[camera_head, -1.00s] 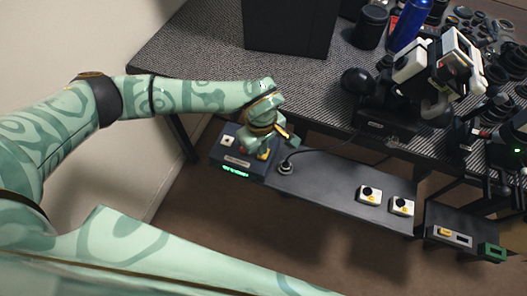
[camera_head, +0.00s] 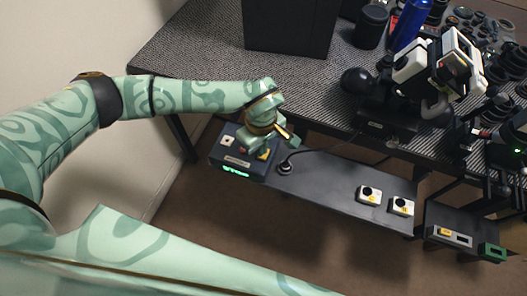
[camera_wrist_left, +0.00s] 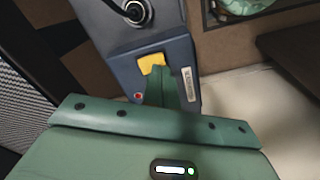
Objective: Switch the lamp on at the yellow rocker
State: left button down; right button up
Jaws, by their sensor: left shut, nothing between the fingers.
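The yellow rocker (camera_wrist_left: 151,64) is on the top of a dark blue-grey box (camera_wrist_left: 125,65) in the left wrist view. In the head view, the yellow rocker (camera_head: 264,154) shows beside my left gripper (camera_head: 270,142), on the box (camera_head: 220,154) at the shelf's left end. My left gripper (camera_wrist_left: 161,76) is shut and empty. Its green fingertips overlap the rocker's near edge in the wrist view; I cannot tell whether they touch it. A red dot (camera_wrist_left: 138,96) and a pale label (camera_wrist_left: 189,84) flank the fingers. The lamp is not clearly identifiable. My right gripper is not in view.
A cable plug (camera_head: 285,168) stands on the grey shelf (camera_head: 325,182) beside the box. Two white modules (camera_head: 369,195) and (camera_head: 401,206) sit farther right. A panel with another yellow part (camera_head: 445,232) is at lower right. The grey worktop (camera_head: 200,60) lies behind my arm.

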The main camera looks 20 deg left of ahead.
pick_arm(q)
jog(key=shift+f+b, duration=0.45)
jog(key=shift+f, duration=0.55)
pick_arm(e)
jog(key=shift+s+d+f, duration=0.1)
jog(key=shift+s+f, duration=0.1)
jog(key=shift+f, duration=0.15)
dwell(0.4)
pick_arm(q)
notch_tip(320, 180, up, 7)
jog(key=p, duration=0.5)
jog(key=shift+p, duration=0.3)
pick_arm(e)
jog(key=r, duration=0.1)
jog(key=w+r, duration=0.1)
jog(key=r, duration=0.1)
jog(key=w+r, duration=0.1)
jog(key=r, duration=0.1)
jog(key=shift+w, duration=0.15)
